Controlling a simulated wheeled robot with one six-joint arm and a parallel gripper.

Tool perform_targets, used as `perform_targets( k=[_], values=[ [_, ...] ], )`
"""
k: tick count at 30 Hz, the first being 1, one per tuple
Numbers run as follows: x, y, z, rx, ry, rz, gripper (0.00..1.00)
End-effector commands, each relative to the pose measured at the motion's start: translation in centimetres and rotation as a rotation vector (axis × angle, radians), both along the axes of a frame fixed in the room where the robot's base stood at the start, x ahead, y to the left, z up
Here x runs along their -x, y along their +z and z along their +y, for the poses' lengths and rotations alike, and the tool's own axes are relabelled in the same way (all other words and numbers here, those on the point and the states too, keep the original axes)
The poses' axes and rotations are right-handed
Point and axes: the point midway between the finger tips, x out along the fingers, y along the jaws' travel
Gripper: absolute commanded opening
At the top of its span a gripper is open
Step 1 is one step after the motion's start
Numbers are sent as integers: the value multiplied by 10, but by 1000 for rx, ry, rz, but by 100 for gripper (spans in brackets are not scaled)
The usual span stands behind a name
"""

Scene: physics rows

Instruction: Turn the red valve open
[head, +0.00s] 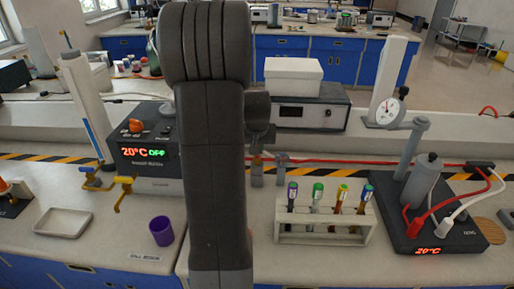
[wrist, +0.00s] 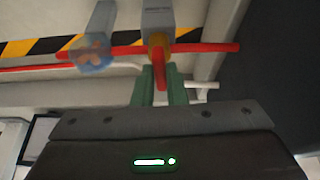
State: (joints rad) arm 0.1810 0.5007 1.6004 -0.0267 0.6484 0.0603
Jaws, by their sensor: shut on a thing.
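The red valve handle (wrist: 159,72) is in the wrist view, pointing from a brass-yellow valve body (wrist: 158,40) toward me. My gripper (wrist: 161,80) has its green fingers on either side of the handle and is shut on it. The valve body sits on a red pipe (wrist: 210,47) that runs across the view, below a grey block. In the head view my arm covers the middle, and the gripper and valve cannot be made out behind it.
A clear round fitting (wrist: 90,52) with orange inside sits on the pipe, left of the valve. A test tube rack (head: 322,232) stands right of my arm. A purple cup (head: 161,231) and a white tray (head: 63,222) are on the left. A hotplate (head: 455,238) is at right.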

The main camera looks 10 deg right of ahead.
Motion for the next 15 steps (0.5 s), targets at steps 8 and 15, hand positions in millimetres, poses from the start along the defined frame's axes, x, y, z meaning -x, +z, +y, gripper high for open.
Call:
perform_targets(
  k=[8, 15],
  values=[
    [0, 0, -3, 0, 180, -2, 0],
    [-1, -1, -6, -1, 398, -3, 0]
  ],
)
